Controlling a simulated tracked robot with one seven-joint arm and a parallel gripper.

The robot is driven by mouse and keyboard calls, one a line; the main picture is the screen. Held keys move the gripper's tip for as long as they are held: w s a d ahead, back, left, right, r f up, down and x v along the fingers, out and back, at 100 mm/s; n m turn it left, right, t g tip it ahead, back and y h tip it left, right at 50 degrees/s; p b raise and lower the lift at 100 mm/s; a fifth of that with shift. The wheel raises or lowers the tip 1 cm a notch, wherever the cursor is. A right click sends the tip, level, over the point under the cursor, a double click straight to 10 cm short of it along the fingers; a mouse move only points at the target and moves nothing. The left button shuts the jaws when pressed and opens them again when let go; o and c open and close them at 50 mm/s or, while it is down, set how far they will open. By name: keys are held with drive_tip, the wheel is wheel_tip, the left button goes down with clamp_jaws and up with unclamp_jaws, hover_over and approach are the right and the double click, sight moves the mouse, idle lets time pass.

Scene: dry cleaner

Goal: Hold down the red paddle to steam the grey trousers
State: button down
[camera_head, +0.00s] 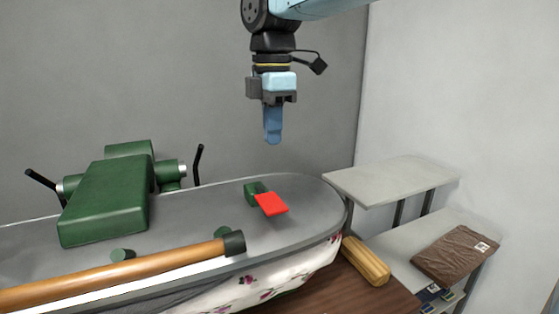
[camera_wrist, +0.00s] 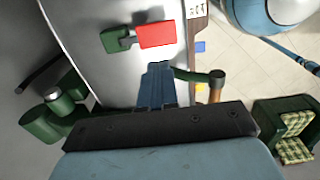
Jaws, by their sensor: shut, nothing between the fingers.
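The red paddle (camera_head: 271,204) is a flat tab on a small green block, near the right end of the grey press table (camera_head: 190,218). My gripper (camera_head: 272,138) is shut and empty, pointing down in the air above the paddle, clearly apart from it. In the wrist view the closed fingers (camera_wrist: 158,70) appear just below the red paddle (camera_wrist: 156,35) in the picture. I cannot make out the grey trousers for certain; some grey cloth (camera_head: 185,304) shows under the wooden bar, beside a white floral cloth (camera_head: 265,288).
A green press block (camera_head: 105,203) with black handles stands at the left. A wooden bar (camera_head: 130,272) runs along the front edge. At the right are a pale shelf (camera_head: 390,181), a folded brown item (camera_head: 452,254) and a yellow-brown roll (camera_head: 365,262).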

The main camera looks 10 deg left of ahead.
sight(272, 203)
wheel_tip(272, 203, down, 13)
drive_tip(key=shift+f, duration=0.15)
idle(0.4)
drive_tip(key=shift+a, duration=0.15)
